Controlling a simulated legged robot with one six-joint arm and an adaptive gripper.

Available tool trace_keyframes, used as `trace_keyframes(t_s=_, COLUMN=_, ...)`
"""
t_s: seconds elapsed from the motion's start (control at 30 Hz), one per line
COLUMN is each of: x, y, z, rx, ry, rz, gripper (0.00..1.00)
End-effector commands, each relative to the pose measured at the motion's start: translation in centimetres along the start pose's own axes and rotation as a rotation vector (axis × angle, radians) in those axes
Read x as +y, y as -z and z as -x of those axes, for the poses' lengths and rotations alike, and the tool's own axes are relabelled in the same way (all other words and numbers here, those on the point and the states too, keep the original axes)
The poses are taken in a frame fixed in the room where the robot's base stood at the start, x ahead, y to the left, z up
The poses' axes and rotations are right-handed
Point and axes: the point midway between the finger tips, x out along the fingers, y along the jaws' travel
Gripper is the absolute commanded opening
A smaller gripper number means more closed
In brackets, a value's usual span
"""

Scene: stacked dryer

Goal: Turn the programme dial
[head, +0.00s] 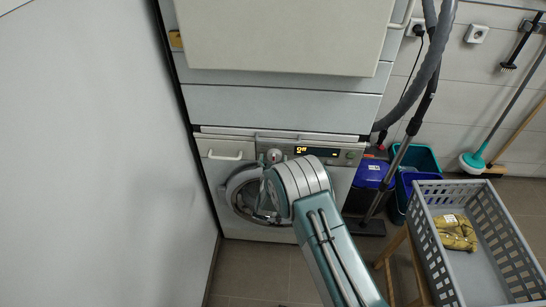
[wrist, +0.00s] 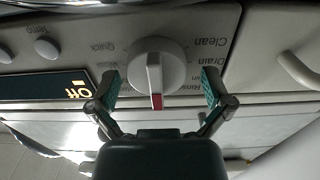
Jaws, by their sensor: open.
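The programme dial (wrist: 158,70) is a round white knob with a raised grip bar and a red mark. In the wrist view its red end points down the picture, towards my gripper. Printed words, among them Clean, Drain and Quick, surround it. My gripper (wrist: 160,87) is open, with one green-padded finger on each side of the dial. Gaps show between the fingers and the knob. In the head view the dial (head: 274,155) sits on the washer's front panel, left of the display, and my arm hides most of my gripper.
The display (head: 316,151) reads Off. The washer's round door (head: 236,187) is below the panel. A dryer (head: 280,105) is stacked above. A grey basket (head: 465,192) with a yellow cloth stands on the right, near a vacuum hose and bins. A white wall is close on the left.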

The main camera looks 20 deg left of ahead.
Motion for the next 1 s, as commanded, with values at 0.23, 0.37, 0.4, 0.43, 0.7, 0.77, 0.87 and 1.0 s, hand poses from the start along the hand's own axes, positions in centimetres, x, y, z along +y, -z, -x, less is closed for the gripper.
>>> trace_keyframes(t_s=0.23, x=0.03, y=0.07, z=-0.38, rx=0.001, ry=0.0, rz=0.0, gripper=1.0)
trace_keyframes(t_s=0.37, x=-0.03, y=0.04, z=-0.38, rx=0.001, ry=0.0, rz=0.001, gripper=0.78)
trace_keyframes(t_s=0.4, x=-0.05, y=0.03, z=-0.38, rx=0.0, ry=0.0, rz=0.001, gripper=0.6)
trace_keyframes(t_s=0.43, x=-0.06, y=0.02, z=-0.38, rx=0.0, ry=0.0, rz=0.001, gripper=0.47)
trace_keyframes(t_s=0.7, x=-0.09, y=0.05, z=-0.44, rx=0.001, ry=0.001, rz=-0.001, gripper=0.28)
trace_keyframes(t_s=0.77, x=-0.09, y=0.05, z=-0.45, rx=0.001, ry=0.001, rz=-0.006, gripper=0.28)
trace_keyframes(t_s=0.87, x=-0.1, y=0.06, z=-0.46, rx=0.001, ry=0.001, rz=-0.024, gripper=0.28)
trace_keyframes(t_s=1.0, x=-0.09, y=0.08, z=-0.49, rx=0.002, ry=0.001, rz=-0.081, gripper=0.28)
